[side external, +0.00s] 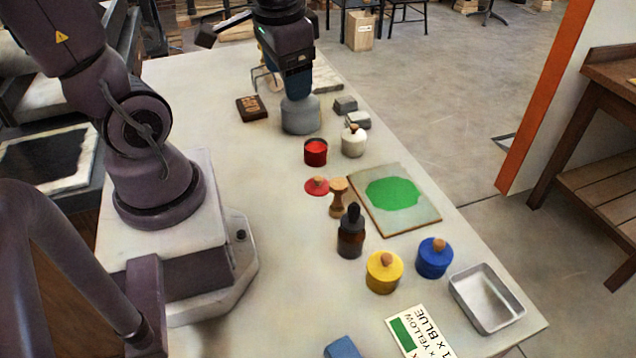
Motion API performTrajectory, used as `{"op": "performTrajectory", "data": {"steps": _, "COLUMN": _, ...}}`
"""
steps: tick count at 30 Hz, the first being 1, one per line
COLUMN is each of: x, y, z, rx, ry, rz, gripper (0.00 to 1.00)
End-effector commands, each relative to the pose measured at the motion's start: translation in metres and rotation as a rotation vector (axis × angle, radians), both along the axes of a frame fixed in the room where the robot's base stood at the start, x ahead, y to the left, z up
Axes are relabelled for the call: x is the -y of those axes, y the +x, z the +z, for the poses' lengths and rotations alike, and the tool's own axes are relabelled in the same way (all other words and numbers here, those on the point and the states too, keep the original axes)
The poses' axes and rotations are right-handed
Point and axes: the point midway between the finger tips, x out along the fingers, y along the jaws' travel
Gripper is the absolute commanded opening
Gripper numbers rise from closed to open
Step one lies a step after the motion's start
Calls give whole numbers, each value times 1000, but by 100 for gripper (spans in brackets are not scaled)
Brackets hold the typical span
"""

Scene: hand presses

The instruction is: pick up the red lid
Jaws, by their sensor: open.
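The red lid (317,186) is a flat disc with a wooden knob, lying on the table in front of the open red pot (316,153). A wooden handled stamp (337,197) stands close to its right, and they almost touch in this view. My gripper (298,88) points down at the far end of the table, behind and left of the red pot and well away from the lid. It is open, and its fingertips are hard to make out. A grey cylinder (301,117) stands just below it; I cannot tell whether they touch.
A white pot (354,142), yellow pot (384,274), blue pot (434,259) and dark bottle (351,234) stand nearby. A board with green paint (395,195) lies right. A metal tray (487,297) and printed card (418,332) are nearer. Left of the lid, the table is clear.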

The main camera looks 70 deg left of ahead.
Motion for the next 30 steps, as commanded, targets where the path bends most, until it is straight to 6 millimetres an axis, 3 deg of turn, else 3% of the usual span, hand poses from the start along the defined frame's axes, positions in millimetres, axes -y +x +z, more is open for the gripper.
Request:
{"op": "performTrajectory", "data": {"steps": 3, "x": -25, "y": 4, "z": -38, "rx": -157, "ry": -4, "rz": -95, "gripper": 71}}
{"op": "performTrajectory", "data": {"steps": 7, "x": -43, "y": 9, "z": -79, "rx": -266, "ry": -53, "rz": -290, "gripper": 71}}
{"op": "performTrajectory", "data": {"steps": 15, "x": -49, "y": 33, "z": -143, "rx": -256, "ry": -172, "rz": -847, "gripper": 71}}
{"op": "performTrajectory", "data": {"steps": 21, "x": -46, "y": 60, "z": -146, "rx": -191, "ry": -84, "rz": -1221, "gripper": 71}}
{"op": "performTrajectory", "data": {"steps": 26, "x": -46, "y": 62, "z": -152, "rx": -187, "ry": -69, "rz": -1301, "gripper": 71}}
{"op": "performTrajectory", "data": {"steps": 30, "x": -45, "y": 61, "z": -175, "rx": -190, "ry": -75, "rz": -1307, "gripper": 71}}
